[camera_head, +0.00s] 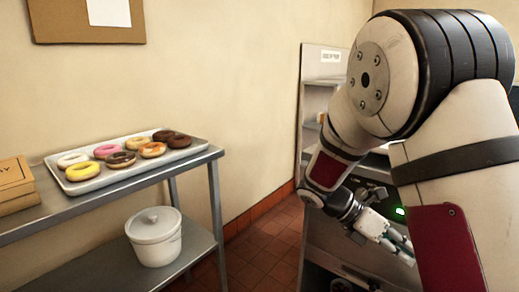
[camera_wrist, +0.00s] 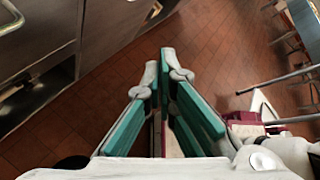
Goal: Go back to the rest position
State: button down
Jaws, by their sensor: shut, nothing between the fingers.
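My gripper (camera_head: 404,250) hangs at the right of the head view, below my arm and in front of a metal counter unit. Its fingers point down and to the right. In the wrist view, my gripper (camera_wrist: 166,72) shows its teal-padded fingers drawn together at the tips, with nothing held. It is above the tiled floor (camera_wrist: 215,50) there, apart from the furniture. My arm is folded, with its large joint filling the right of the head view and hiding part of the counter.
The counter unit (camera_head: 335,245) stands at right. Tiled floor (camera_head: 265,245) lies clear between.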

jog(key=s+a+r+m+t+y, duration=0.1)
jog(key=s+a+r+m+y, duration=0.2)
jog(key=s+m, duration=0.4)
jog(key=s+a+r+m+y, duration=0.1)
jog(key=s+r+m+y, duration=0.3)
jog(key=s, duration=0.5)
jog(key=s+a+r+m+t+y, duration=0.1)
jog(key=s+a+m+t+y, duration=0.3)
jog(key=s+a+m, duration=0.5)
jog(key=s+d+r+t+p, duration=0.1)
jog(key=s+r+t+p, duration=0.2)
jog(key=r+p, duration=1.7)
notch_tip(320, 180, up, 2)
jog(key=shift+s+r+m, duration=0.15)
jog(key=shift+m, duration=0.25)
